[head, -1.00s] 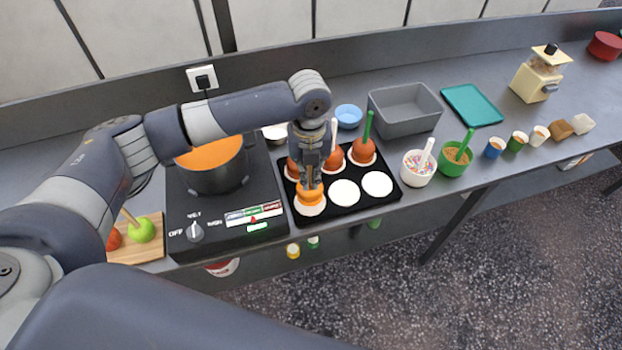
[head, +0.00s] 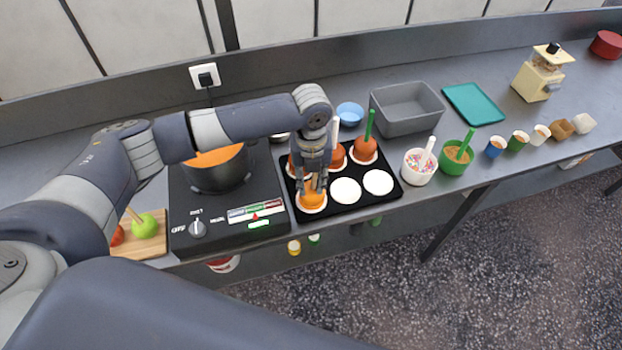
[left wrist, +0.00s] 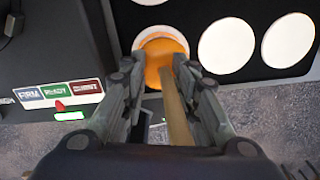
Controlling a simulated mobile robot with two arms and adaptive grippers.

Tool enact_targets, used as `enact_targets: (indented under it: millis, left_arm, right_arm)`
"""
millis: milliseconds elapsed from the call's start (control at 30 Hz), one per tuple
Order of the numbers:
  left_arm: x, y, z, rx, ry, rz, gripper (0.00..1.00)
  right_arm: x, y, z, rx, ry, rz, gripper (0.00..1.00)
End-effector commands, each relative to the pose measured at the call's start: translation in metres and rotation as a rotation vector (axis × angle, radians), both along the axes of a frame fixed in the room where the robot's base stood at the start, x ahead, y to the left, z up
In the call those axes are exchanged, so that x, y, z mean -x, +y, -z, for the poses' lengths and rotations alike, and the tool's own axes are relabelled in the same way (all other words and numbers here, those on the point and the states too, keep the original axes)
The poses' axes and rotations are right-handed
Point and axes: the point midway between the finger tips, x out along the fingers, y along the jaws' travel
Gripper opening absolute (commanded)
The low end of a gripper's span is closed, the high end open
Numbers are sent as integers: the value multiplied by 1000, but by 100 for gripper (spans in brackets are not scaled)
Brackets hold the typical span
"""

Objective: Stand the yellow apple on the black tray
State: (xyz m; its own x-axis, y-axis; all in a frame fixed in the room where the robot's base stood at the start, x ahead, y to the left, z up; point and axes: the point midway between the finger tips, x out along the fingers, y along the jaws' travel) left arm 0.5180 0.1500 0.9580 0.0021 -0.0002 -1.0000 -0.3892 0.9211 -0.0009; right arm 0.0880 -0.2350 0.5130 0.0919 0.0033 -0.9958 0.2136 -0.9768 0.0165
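The yellow apple (head: 313,198), coated orange, stands on the white round paper at the front left of the black tray (head: 350,206). In the left wrist view the apple (left wrist: 160,55) shows with its wooden stick (left wrist: 176,110) pointing up between my fingers. My left gripper (head: 309,187) is just above the apple, its fingers spread to either side of the stick. In the left wrist view the gripper (left wrist: 158,72) is open, with gaps beside the stick. My right gripper is out of view.
Coated apples (head: 364,150) stand along the tray's back row; two front papers (head: 345,190) are empty. The hob with a pot (head: 218,177) is left of the tray. A sprinkle cup (head: 417,169) and a green cup (head: 455,158) stand to its right.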

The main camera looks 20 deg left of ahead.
Motion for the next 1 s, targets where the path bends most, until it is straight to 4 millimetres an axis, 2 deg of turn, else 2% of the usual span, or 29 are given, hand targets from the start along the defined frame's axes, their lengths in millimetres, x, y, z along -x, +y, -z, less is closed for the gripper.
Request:
enact_targets:
  millis: [333, 467, 567, 900, 1000]
  left_arm:
    - [0, 0, 0, 0, 0, 0, 27]
    - [-1, 0, -8, 0, -2, -1, 27]
    - [-1, 0, -23, 1, -4, 0, 27]
    - [-1, 0, -94, 0, -4, 0, 27]
    - [-1, -1, -109, 1, -3, -1, 27]
  right_arm:
    - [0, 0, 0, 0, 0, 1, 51]
    - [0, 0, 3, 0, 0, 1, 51]
    - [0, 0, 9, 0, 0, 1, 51]
    - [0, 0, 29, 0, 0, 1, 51]
    - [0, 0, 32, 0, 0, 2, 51]
